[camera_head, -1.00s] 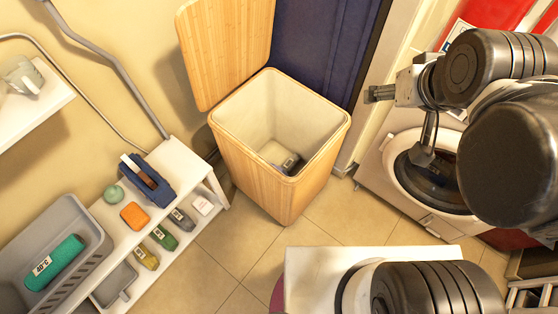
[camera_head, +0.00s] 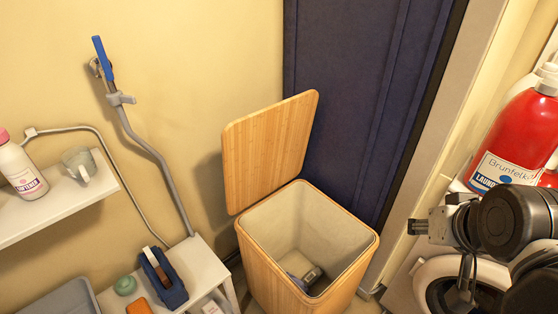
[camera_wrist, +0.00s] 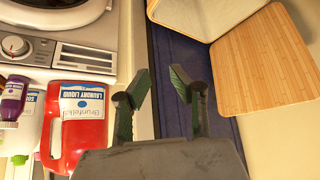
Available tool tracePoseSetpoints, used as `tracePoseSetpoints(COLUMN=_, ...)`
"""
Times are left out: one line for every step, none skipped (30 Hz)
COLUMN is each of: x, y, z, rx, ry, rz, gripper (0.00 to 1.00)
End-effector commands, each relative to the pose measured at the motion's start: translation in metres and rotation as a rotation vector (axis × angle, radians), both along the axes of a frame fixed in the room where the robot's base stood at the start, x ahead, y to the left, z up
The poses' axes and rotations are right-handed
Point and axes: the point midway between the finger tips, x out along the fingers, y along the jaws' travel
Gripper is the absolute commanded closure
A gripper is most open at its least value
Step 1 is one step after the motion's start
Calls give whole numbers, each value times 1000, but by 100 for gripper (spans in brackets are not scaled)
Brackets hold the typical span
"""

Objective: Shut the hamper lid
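The hamper (camera_head: 268,275) is a bamboo box with a pale lining, standing on the floor in the lower middle of the head view. Its bamboo lid (camera_head: 270,150) stands open, raised at the hamper's left back edge. In the wrist view the lid (camera_wrist: 262,62) is at the upper right, beside part of the hamper's pale opening (camera_wrist: 190,15). A dark item with a label lies inside the hamper. My gripper (camera_head: 412,227) is at the right of the head view, apart from the hamper. In the wrist view my gripper (camera_wrist: 160,92) has its two fingers spread, with nothing between them.
A dark blue door (camera_head: 350,90) is behind the hamper. A washer (camera_wrist: 45,45) and a red detergent bottle (camera_wrist: 82,120) are on the right side of the room; the bottle is close to my gripper.

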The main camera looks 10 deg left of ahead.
Motion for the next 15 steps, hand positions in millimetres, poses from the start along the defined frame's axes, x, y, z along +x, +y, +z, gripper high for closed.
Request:
tracePoseSetpoints(x=3, y=1, z=5, rx=-1, ry=3, rz=5, gripper=87)
tracePoseSetpoints(x=6, y=2, z=9, rx=-3, ry=6, rz=10, gripper=91)
tracePoseSetpoints(x=12, y=4, z=16, rx=-5, ry=11, rz=19, gripper=96)
tracePoseSetpoints(x=16, y=6, z=22, rx=-7, ry=16, rz=27, gripper=100)
tracePoseSetpoints(x=22, y=8, z=29, rx=-8, ry=22, rz=36, gripper=100)
tracePoseSetpoints(x=30, y=11, z=39, rx=-12, ry=31, rz=49, gripper=100)
tracePoseSetpoints(x=37, y=14, z=46, rx=-15, ry=39, rz=61, gripper=100)
tracePoseSetpoints(x=45, y=17, z=54, rx=-19, ry=46, rz=73, gripper=100)
tracePoseSetpoints(x=55, y=22, z=64, rx=-24, ry=56, rz=90, gripper=100)
tracePoseSetpoints(x=63, y=25, z=72, rx=-27, ry=65, rz=101, gripper=100)
tracePoseSetpoints(x=70, y=28, z=78, rx=-29, ry=73, rz=113, gripper=100)
tracePoseSetpoints(x=81, y=33, z=87, rx=-34, ry=82, rz=130, gripper=100)
tracePoseSetpoints(x=88, y=37, z=93, rx=-37, ry=90, rz=142, gripper=100)
tracePoseSetpoints(x=96, y=41, z=100, rx=-41, ry=98, rz=154, gripper=100)
tracePoseSetpoints(x=106, y=46, z=108, rx=-45, ry=108, rz=169, gripper=100)
